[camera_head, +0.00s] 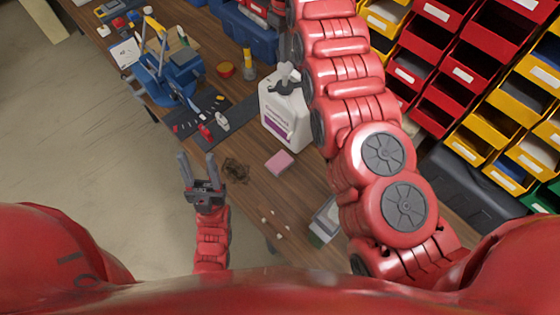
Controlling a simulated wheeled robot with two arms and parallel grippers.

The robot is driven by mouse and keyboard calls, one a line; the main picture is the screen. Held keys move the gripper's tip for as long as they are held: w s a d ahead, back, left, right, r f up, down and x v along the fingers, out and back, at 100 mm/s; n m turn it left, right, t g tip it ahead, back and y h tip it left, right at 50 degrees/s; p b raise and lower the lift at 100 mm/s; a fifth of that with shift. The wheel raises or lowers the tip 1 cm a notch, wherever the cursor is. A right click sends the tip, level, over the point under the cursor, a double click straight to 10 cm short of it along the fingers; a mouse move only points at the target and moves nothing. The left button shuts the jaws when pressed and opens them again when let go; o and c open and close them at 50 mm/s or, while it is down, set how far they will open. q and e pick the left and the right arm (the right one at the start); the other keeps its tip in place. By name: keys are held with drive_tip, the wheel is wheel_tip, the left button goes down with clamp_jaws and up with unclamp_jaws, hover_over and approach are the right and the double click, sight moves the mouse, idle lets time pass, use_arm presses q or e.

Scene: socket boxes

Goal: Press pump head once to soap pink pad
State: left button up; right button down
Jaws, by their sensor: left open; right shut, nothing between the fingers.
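A large white soap container (285,116) with a purple-edged label stands on the wooden bench near the middle of the view. Its pale pump head (288,72) sticks up on top, with dark parts around its base. The pink pad (280,162) lies flat on the bench, in front of the container and apart from it. My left gripper (197,165) is open and empty, left of the pad, with its fingers pointing up in the picture near the bench's edge.
A blue vise-like device (170,75) and a dark mat (195,117) with small parts lie at the left. A red round tin (225,70) stands behind. Red and yellow bins (440,110) line the right. Bare bench (245,195) shows around the pad.

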idle(0.5)
wheel_tip(320, 180, up, 6)
drive_tip(key=p, duration=0.5)
idle(0.5)
